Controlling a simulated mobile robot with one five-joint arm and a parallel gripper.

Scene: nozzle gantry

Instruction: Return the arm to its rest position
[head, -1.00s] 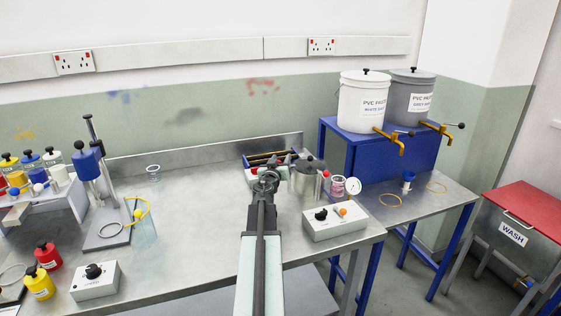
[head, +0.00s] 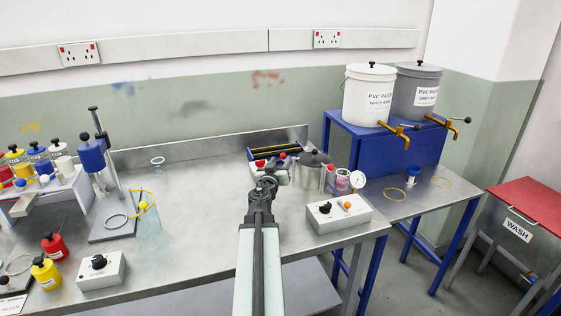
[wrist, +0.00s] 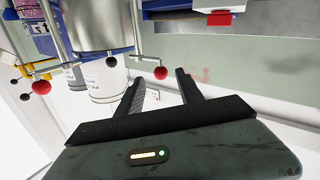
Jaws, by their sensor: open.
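My gripper (head: 264,186) is at the end of my arm, which reaches forward over the steel bench (head: 200,215) in the head view. In the wrist view my gripper (wrist: 165,85) shows two dark fingers apart with nothing between them. Just beyond it in the head view stands a steel pot (head: 312,172) with a dark lid. The fingers look close to that pot's red-knobbed fittings, but I cannot tell whether they touch. The wrist view looks tilted, with the pot (wrist: 95,25) at the top left.
A control box (head: 340,213) with knobs stands right of my arm. A blue press stand (head: 95,155) and a clear beaker (head: 148,222) are at left. White (head: 368,95) and grey (head: 416,95) paint buckets stand on a blue stand. Bare bench lies left of my arm.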

